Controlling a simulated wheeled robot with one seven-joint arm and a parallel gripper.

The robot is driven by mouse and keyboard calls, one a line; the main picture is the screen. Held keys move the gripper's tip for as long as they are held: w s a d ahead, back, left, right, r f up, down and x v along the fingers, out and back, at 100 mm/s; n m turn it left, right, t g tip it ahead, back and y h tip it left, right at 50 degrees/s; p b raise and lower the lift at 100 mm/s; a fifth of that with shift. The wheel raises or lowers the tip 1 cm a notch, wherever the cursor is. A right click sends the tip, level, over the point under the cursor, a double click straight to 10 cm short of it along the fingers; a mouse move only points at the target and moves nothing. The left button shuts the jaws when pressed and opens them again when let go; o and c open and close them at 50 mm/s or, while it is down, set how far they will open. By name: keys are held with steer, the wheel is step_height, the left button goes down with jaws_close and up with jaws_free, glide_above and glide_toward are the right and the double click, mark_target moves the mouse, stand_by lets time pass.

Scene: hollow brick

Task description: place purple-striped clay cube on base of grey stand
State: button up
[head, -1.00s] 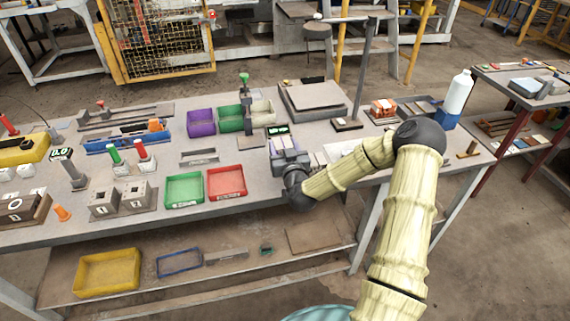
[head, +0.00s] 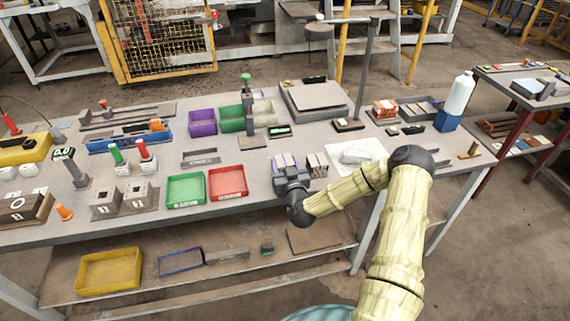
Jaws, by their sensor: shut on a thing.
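My gripper (head: 287,166) is over the front middle of the workbench, to the right of the red bin. It is shut on a pale purple-striped cube (head: 285,160), which shows just beyond the gripper body and is partly hidden by it. I cannot tell whether the cube touches the bench. The grey stand (head: 364,75) is a tall upright post with a top arm, farther back and to the right.
Pale striped blocks (head: 317,162) stand just right of my gripper. A white sheet (head: 357,157) with a pale object lies farther right. The red bin (head: 227,182) and green bin (head: 185,189) are at left. A large grey plate (head: 314,100) lies left of the stand.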

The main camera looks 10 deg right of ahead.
steer(key=shift+f, duration=0.1)
steer(key=o, duration=1.1)
steer(key=shift+c, duration=0.2)
steer(key=shift+w, duration=0.1)
steer(key=shift+a+r, duration=0.15)
steer(key=shift+r, duration=0.1)
steer(key=shift+s+f, duration=0.1)
steer(key=shift+s, duration=0.3)
steer(key=s+b, duration=0.2)
steer(key=s, duration=0.9)
steer(key=shift+s, duration=0.25)
